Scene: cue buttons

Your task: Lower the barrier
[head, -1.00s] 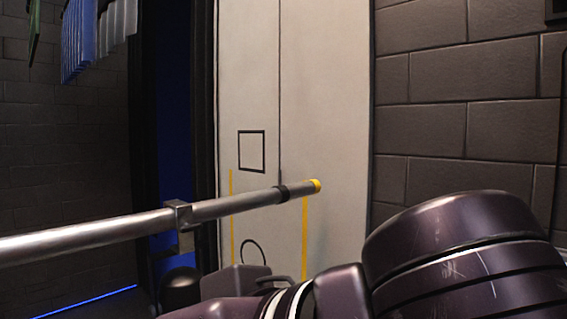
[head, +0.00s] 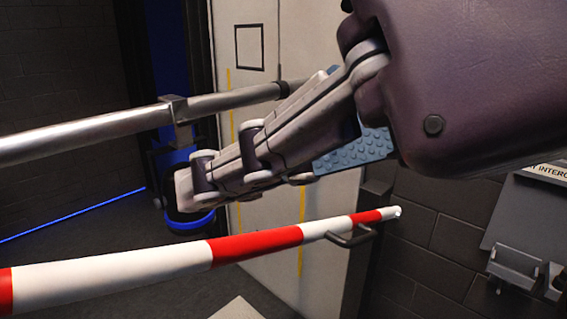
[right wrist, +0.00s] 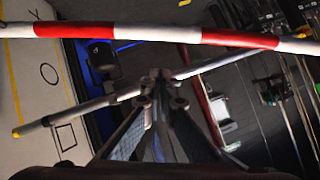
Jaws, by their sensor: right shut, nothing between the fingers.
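The barrier, a red-and-white striped pole (head: 255,243), runs across the lower head view, rising gently to its tip at the right. A dark handle (head: 352,238) is fixed near that tip. The pole also crosses the top of the right wrist view (right wrist: 240,38). My right gripper (head: 187,192) reaches in from the upper right of the head view, above the pole in the picture. Its fingers are shut and empty, converging in the right wrist view (right wrist: 163,82). I cannot tell the exact gap to the pole. My left gripper is out of view.
A grey metal rail (head: 85,136) runs behind my right gripper. A pale door panel (head: 246,85) stands at the back. A grey intercom panel (head: 525,225) is on the brick wall at right. Dark floor (head: 90,270) shows at left.

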